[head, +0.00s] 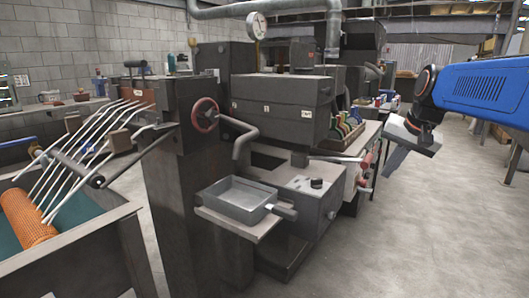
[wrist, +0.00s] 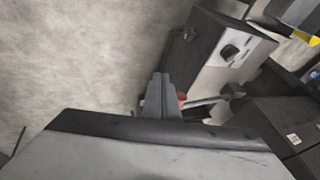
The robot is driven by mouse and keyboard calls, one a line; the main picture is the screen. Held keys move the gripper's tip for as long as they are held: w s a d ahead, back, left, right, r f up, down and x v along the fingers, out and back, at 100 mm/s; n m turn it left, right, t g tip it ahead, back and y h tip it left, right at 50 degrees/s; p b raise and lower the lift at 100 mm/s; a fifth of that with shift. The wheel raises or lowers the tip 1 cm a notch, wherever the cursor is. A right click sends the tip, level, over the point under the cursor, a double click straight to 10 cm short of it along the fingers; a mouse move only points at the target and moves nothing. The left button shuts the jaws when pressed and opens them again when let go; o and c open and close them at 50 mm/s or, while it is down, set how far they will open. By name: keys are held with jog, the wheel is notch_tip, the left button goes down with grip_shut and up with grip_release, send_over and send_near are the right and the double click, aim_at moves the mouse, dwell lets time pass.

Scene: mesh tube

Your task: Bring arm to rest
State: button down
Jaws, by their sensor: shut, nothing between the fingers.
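My gripper (head: 393,162) hangs at the right of the head view, at the end of my blue arm, and points down and a little left. It is held in the air, apart from the machine. In the wrist view its fingers (wrist: 161,82) are together at the centre, with nothing between them. Behind them is the concrete floor, and the machine's side with a knob lies beyond to the right.
The dark machine (head: 282,108) fills the middle, with a red handwheel (head: 205,115) and a metal tray (head: 236,198) on a ledge. An orange mesh tube (head: 27,218) lies in a trough at left. Floor (head: 420,240) at right is clear.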

jog(key=s+a+f+n, duration=0.3)
jog(key=s+f, duration=0.6)
jog(key=s, duration=0.4)
jog(key=s+a+f+n+h, duration=0.1)
jog(key=s+a+f+n, duration=0.2)
jog(key=s+f, duration=0.7)
jog(key=s+a, duration=0.1)
jog(key=s, duration=0.2)
jog(key=shift+s+f, duration=0.15)
jog(key=shift+s, duration=0.1)
jog(key=c, duration=2.5)
grip_release()
jog(key=shift+a, duration=0.1)
